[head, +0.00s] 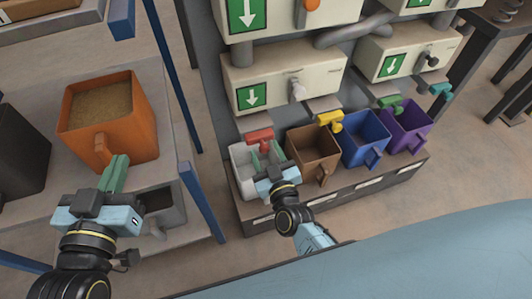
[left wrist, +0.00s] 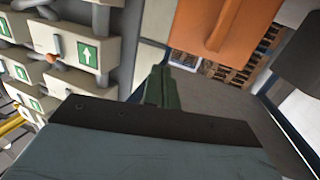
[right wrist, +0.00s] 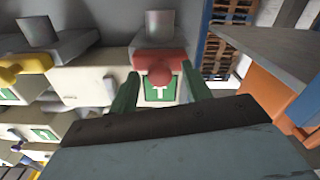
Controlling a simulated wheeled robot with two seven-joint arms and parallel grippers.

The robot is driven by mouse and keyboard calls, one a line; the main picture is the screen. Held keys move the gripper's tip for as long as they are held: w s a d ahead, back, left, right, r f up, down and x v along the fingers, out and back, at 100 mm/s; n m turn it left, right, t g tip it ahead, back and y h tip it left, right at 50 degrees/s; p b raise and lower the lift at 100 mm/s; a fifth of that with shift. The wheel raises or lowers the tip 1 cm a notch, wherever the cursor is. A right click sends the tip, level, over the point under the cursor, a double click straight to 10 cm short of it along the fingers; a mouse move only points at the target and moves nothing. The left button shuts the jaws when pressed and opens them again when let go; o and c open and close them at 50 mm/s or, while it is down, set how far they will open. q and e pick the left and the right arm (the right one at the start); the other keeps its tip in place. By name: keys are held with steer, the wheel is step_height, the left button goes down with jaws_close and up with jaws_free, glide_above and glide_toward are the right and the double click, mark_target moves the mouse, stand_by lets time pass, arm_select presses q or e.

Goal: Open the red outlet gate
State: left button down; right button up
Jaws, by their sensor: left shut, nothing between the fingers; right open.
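The red outlet gate (head: 259,136) sits under the lower left cream hopper box, above the white bin (head: 241,172). In the right wrist view the gate (right wrist: 160,60) shows its rounded red knob toward me. My right gripper (head: 266,158) is open just in front of the gate, over the white bin. In the right wrist view its green fingers (right wrist: 161,88) stand on either side of the knob, apart from each other; contact cannot be told. My left gripper (head: 118,162) is shut and empty beside the orange bin's handle; it also shows in the left wrist view (left wrist: 157,82).
The orange bin (head: 125,118), filled with grain-like material, stands on a grey shelf at left. Brown (head: 318,146), blue (head: 364,134) and purple (head: 407,122) bins stand right of the white one. Yellow (head: 330,120) and green (head: 389,103) gates hang above them. Blue posts (head: 172,70) flank the shelf.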

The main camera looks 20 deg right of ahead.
steer(key=shift+w, duration=0.35)
jaws_close()
